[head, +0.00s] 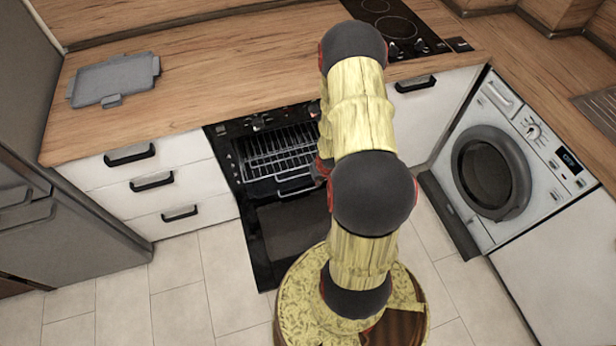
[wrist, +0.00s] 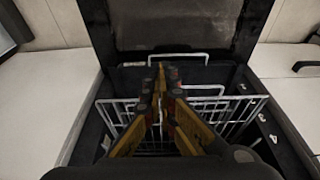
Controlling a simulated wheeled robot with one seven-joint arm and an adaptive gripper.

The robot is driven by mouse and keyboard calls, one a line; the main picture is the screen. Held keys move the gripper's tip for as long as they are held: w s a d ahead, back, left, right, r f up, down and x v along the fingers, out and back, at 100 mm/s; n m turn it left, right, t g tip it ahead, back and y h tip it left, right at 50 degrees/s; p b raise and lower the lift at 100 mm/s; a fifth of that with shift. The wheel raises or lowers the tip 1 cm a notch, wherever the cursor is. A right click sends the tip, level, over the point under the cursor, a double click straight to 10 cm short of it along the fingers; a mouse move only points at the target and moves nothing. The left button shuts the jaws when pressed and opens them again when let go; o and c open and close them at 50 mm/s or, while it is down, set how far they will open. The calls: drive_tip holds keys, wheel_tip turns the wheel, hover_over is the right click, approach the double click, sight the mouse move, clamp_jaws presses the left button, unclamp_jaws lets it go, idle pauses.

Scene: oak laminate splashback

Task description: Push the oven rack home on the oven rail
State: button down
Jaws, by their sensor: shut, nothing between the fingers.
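The oven rack (head: 280,152) is a silver wire grid inside the open oven (head: 240,170). Its front loop (head: 295,185) shows near the cavity mouth. In the wrist view the rack (wrist: 115,118) lies beneath my gripper, with a wire loop (wrist: 185,56) at its front. My gripper (wrist: 160,72) is shut and empty, its yellow and dark fingers pointing toward that front loop. I cannot tell whether the fingertips touch the wire. The oven rail is not clearly visible. In the head view my arm hides the gripper and the rack's right side.
The oven door (head: 290,235) is folded down, and it shows in the wrist view too (wrist: 170,25). White drawers (head: 150,180) stand left of the oven. A washing machine (head: 495,170) stands at the right. A grey tray (head: 113,80) lies on the wooden worktop (head: 200,75).

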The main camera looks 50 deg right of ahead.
sight(305, 159)
drive_tip(key=w+d+f+b, duration=0.3)
drive_tip(key=w+f+b, duration=0.2)
drive_tip(key=f, duration=0.4)
drive_tip(key=shift+w+d+f, duration=0.2)
drive_tip(key=shift+w+f, duration=0.05)
drive_tip(key=shift+w, duration=0.35)
drive_tip(key=w+d+p, duration=0.1)
drive_tip(key=w+p, duration=0.1)
drive_tip(key=p, duration=0.1)
drive_tip(key=w+d+p, duration=0.1)
drive_tip(key=w+p, duration=0.1)
drive_tip(key=p, duration=0.1)
drive_tip(key=w+d+p, duration=0.2)
drive_tip(key=w+p, duration=0.1)
drive_tip(key=p, duration=0.1)
drive_tip(key=shift+w+r, duration=0.1)
drive_tip(key=shift+r, duration=0.15)
drive_tip(key=shift+w+d+f+p, duration=0.1)
drive_tip(key=shift+w+d+p, duration=0.45)
drive_tip(key=shift+p, duration=0.65)
drive_tip(key=shift+w+a+f, duration=0.1)
drive_tip(key=shift+w+f, duration=0.05)
drive_tip(key=shift+w, duration=0.15)
